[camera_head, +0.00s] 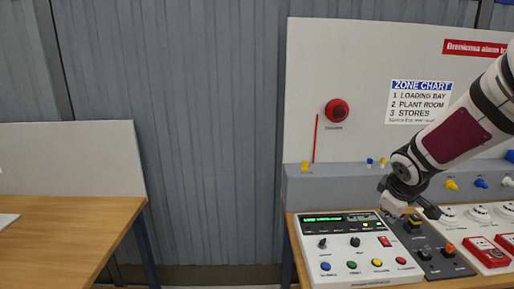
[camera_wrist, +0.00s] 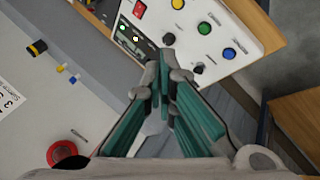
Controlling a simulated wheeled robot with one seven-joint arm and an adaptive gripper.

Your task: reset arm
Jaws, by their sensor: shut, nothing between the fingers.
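My gripper (camera_head: 411,207) is at the end of my arm, at the right of the head view. It hangs just above and behind the panels on the bench, in front of the grey ledge. In the wrist view its teal-padded fingers (camera_wrist: 168,68) come together at their tips, shut with nothing held. Beyond the tips lies the white control panel (camera_head: 361,260), which also shows in the wrist view (camera_wrist: 214,70).
A dark switch module (camera_head: 444,272) and red call points (camera_head: 487,252) sit right of the control panel. A red round device (camera_head: 337,111) is on the upright board. A separate wooden table (camera_head: 62,225) stands left, with an open gap between.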

